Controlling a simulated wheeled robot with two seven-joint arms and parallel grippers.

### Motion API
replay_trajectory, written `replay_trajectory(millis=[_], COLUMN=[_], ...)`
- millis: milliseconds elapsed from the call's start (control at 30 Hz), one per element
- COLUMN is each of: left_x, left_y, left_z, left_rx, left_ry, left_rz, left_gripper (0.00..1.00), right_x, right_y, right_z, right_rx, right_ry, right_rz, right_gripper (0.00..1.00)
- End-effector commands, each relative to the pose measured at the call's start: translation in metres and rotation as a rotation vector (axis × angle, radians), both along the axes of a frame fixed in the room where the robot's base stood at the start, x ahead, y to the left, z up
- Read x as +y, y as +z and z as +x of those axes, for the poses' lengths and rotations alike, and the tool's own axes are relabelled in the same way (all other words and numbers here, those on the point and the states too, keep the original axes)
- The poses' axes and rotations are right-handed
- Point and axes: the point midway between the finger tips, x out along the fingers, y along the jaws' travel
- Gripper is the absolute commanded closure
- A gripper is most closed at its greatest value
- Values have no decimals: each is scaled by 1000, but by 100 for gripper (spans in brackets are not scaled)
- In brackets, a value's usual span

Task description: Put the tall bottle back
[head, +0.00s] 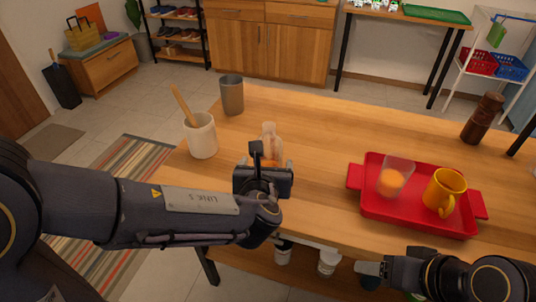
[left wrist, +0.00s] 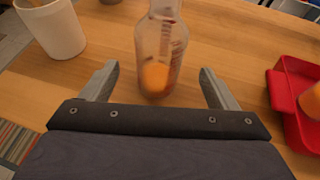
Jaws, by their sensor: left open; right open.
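A clear tall bottle (head: 269,138) with something orange low inside stands upright on the wooden table. It also shows in the left wrist view (left wrist: 160,50), with reddish markings on its side. My left gripper (left wrist: 158,78) is open, its two fingers pointing at the bottle from the near side, one to each side of it; I see no contact. In the head view my left gripper (head: 263,168) hides the bottle's lower part. My right gripper (head: 370,268) is open, low at the table's front edge, with nothing seen in it.
A cream crock (head: 201,138) with a wooden utensil and a grey cup (head: 232,95) stand left of the bottle. A red tray (head: 400,216) with a glass and an orange mug (head: 444,190) lies right. A brown mill (head: 482,118) stands far right. White-topped containers (head: 327,262) sit below the tabletop.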

Motion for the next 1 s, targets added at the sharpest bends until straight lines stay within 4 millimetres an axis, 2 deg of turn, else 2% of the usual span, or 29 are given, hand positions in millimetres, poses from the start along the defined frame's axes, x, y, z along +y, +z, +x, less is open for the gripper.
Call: replay_trajectory(millis=[100, 233, 533, 600, 667, 767, 800, 867, 900, 1000], left_x=[1, 2, 5, 15, 37, 102, 132, 175, 197, 229], left_y=[10, 15, 16, 16, 15, 6, 0, -12, -20, -37], left_z=[-20, -34, -40, -39, -38, -46, -55, -78, -97, -147], left_rx=[-2, -2, 2, 18, 53, 155, 201, 269, 308, 376], left_ry=[-3, -2, 3, 43, 131, 416, 571, 828, 1004, 1423], left_rz=[-1, 0, -3, -34, -106, -348, -485, -720, -886, -1311], left_gripper=[19, 19, 19, 19, 19, 19, 19, 19, 19, 19], right_x=[0, 0, 0, 0, 0, 0, 0, 0, 0, 0], right_y=[5, 7, 7, 7, 7, 7, 7, 7, 7, 7], right_z=[0, 0, 0, 0, 0, 0, 0, 0, 0, 0], right_rx=[0, 0, 0, 0, 0, 0, 0, 0, 0, 0], right_ry=[0, 0, 0, 0, 0, 0, 0, 0, 0, 0], right_rz=[0, 0, 0, 0, 0, 0, 0, 0, 0, 0], right_gripper=[37, 37, 37, 37, 37, 37, 37, 37, 37, 37])
